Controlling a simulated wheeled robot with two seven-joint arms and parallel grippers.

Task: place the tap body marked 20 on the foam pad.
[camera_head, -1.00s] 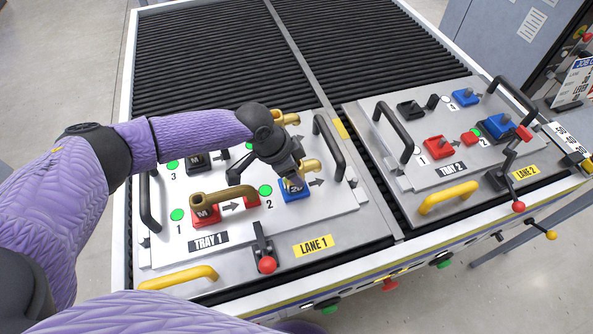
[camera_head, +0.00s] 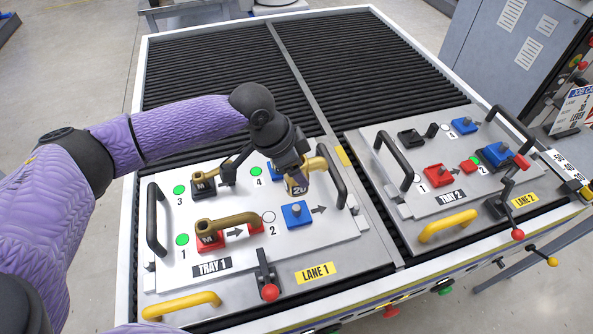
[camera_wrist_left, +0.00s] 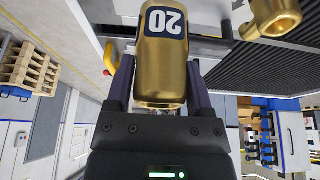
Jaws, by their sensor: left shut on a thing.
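The brass tap body marked 20 (camera_head: 298,188) is held in my left gripper (camera_head: 294,178), above tray 1 and behind the blue fixture. The left wrist view shows the tap body (camera_wrist_left: 162,70) between the two fingers, its 20 label at the top of the picture. My left gripper is shut on it. The blue fixture (camera_head: 297,215) beside spot 2 is empty. I cannot make out a foam pad in these views. My right gripper is not in view.
Tray 2 (camera_head: 470,195), with red and blue fixtures, lies to the right. The ribbed rollers (camera_head: 200,75) behind are clear.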

